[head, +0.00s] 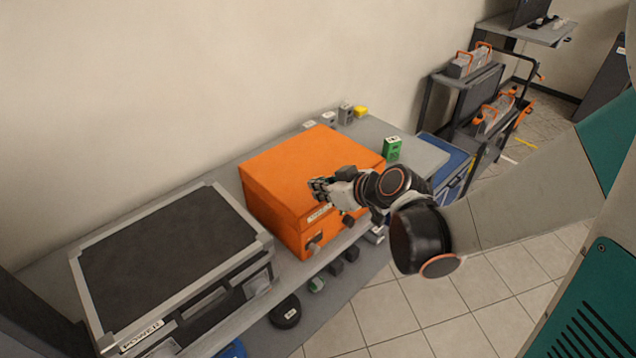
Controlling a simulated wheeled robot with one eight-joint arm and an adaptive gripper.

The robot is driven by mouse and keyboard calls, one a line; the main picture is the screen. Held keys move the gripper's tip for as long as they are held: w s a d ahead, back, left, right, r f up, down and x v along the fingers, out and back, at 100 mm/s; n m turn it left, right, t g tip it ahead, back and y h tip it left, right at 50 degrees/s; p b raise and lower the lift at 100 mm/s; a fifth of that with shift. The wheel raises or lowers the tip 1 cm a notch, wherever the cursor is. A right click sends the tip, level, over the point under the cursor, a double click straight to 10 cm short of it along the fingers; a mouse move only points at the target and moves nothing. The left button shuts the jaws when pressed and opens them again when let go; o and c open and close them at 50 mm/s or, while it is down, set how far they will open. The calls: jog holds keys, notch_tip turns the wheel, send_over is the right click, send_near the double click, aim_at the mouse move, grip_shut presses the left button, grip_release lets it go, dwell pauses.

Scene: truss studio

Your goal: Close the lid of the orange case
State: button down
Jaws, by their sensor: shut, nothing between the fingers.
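The orange case (285,165) stands on the grey shelf against the wall, with its latched front facing the aisle. Its lid lies down flat over the body, and I see no gap along the visible edges. My gripper (318,189) is shut and empty. It is at the front edge of the lid, over its middle in the picture; whether it touches the lid I cannot tell. My gripper and wrist hide part of the front edge and the right part of the case's front.
A black case with grey edges (165,250) stands to the left. A green box (392,149) stands right of the orange case, and a yellow item (361,112) behind it. Small items and a black round thing (285,312) lie on the lower shelf. Tiled floor (400,315) is free in front.

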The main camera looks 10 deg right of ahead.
aim_at(318, 208)
jog(key=shift+s+d+f+b, duration=0.15)
jog(key=shift+s+f+b, duration=0.1)
jog(key=shift+f+b, duration=0.55)
jog(key=shift+s+d+f+b, duration=0.25)
jog(key=shift+f+b, duration=0.2)
jog(key=shift+f, duration=0.6)
jog(key=shift+s+d+f+b, duration=0.1)
jog(key=shift+s+f+b, duration=0.15)
jog(key=shift+f+b, duration=0.55)
jog(key=shift+f, duration=0.1)
notch_tip(318, 208, up, 4)
jog(key=p, duration=0.4)
jog(key=s+d+f, duration=0.3)
jog(key=s+d, duration=0.2)
jog(key=s, duration=0.2)
jog(key=shift+s+d+f, duration=0.15)
jog(key=shift+s+f, duration=0.05)
jog(key=shift+s, duration=0.2)
jog(key=s+d+r+m+g+h, duration=0.1)
jog(key=s+d+r+m+h, duration=0.1)
jog(key=s+r, duration=0.3)
jog(key=s+d+r+m+g+h, duration=0.1)
jog(key=s+d+r+m+h, duration=0.2)
jog(key=s+r, duration=0.3)
jog(key=shift+s+d+r+m+h, duration=0.25)
jog(key=shift+s+m+h, duration=0.3)
jog(key=shift+m, duration=0.35)
jog(key=shift+w, duration=0.1)
